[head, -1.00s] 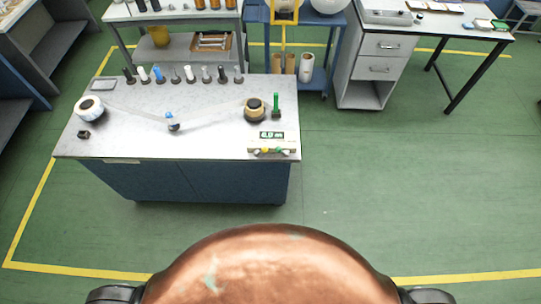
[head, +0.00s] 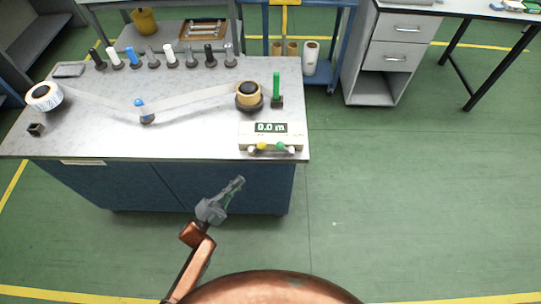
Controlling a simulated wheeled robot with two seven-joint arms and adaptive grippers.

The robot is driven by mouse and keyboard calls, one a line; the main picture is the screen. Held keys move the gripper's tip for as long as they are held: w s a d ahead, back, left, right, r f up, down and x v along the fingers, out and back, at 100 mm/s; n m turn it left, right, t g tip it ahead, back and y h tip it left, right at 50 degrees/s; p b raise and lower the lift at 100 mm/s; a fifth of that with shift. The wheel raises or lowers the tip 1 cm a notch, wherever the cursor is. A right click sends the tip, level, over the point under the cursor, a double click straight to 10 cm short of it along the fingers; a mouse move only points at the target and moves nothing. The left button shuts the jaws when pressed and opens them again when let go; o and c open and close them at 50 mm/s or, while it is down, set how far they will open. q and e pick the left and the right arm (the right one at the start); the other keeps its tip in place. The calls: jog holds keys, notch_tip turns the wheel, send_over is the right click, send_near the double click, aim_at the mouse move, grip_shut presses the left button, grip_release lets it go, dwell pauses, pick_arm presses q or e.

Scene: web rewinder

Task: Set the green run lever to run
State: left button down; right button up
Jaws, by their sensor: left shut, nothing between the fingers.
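The green run lever (head: 276,86) stands upright on a small dark base at the right end of the rewinder table (head: 190,134). Beside it on its left is the dark rewind spindle with a tan-topped roll (head: 248,95). In front of the lever is a control box (head: 270,143) with a display reading 0.0 m and yellow and green knobs. My left gripper (head: 239,182) is shut and empty, in front of the table's front side and apart from the lever. My right gripper is not in view.
A white web runs from the supply roll (head: 44,96) past a blue-topped roller (head: 141,110) to the rewind roll. Several spindles line the table's back edge. A drawer cabinet (head: 394,60) stands back right. The green floor (head: 400,200) at right is clear.

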aim_at(268, 158)
pick_arm(q)
jog(key=r+m+h, duration=0.1)
jog(key=s+d+m+g+h, duration=0.1)
jog(key=r+m+g, duration=0.1)
jog(key=shift+s+d+r+h, duration=0.3)
jog(key=shift+r+h, duration=0.05)
jog(key=shift+h, duration=0.05)
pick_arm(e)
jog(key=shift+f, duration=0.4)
